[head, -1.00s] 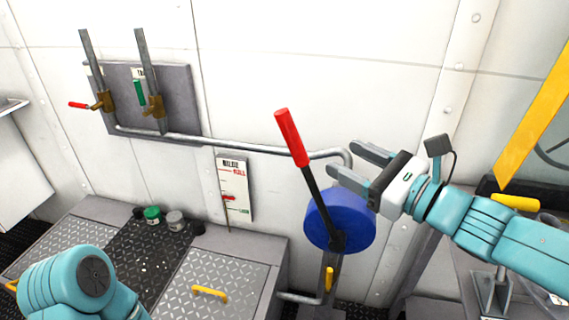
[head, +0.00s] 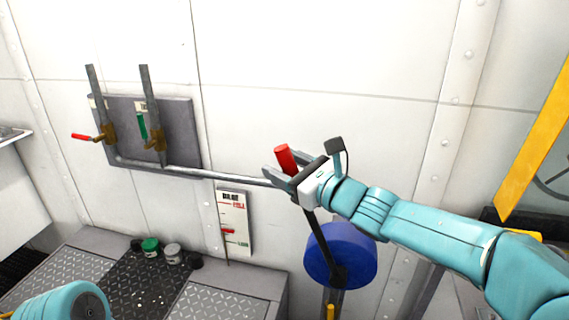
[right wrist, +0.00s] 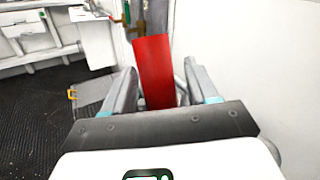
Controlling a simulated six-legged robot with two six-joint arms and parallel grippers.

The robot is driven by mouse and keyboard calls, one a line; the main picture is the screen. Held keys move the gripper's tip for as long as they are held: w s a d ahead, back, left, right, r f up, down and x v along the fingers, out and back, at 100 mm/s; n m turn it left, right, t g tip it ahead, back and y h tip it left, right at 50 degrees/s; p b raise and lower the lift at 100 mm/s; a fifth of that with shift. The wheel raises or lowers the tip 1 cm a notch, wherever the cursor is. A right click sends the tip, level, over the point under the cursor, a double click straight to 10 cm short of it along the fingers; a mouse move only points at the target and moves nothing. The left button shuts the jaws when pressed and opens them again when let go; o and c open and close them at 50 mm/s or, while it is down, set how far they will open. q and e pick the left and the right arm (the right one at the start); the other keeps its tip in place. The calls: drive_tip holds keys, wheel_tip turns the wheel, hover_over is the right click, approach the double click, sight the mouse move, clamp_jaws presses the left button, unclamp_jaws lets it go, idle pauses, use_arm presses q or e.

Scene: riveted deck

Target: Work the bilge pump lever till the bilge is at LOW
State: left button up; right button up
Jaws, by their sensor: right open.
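The pump lever has a red grip (head: 285,158) and a dark shaft (head: 320,232) leaning up and left from the blue round pump body (head: 345,255). My right gripper (head: 283,172) is open at the red grip. In the right wrist view the red grip (right wrist: 155,70) stands between the two open fingers (right wrist: 158,88); whether they touch it I cannot tell. The bilge gauge (head: 234,222) is a white plate on the wall with a red pointer (head: 229,231), near mid-height or a little lower. My left gripper is out of view; only my left arm shows at lower left.
A grey panel (head: 182,120) on the wall left of the pump carries two pipes with a red-handled valve (head: 84,137) and a green-handled valve (head: 142,126). Several small jars (head: 151,247) stand by the deck opening. A yellow bar (head: 540,130) slants at right.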

drive_tip(key=shift+w+a, duration=0.15)
clamp_jaws()
drive_tip(key=s+d+m+t+b, duration=0.3)
drive_tip(key=d+b, duration=0.4)
drive_tip(key=d, duration=0.5)
drive_tip(key=s+d+m+t+y+b, duration=0.1)
drive_tip(key=s+d+m+t+b, duration=0.2)
drive_tip(key=d+b, duration=0.5)
drive_tip(key=shift+s+d+r+m+t+y+b, duration=0.3)
drive_tip(key=shift+d+m+t, duration=0.6)
drive_tip(key=shift+d, duration=1.35)
drive_tip(key=shift+w+r, duration=0.1)
unclamp_jaws()
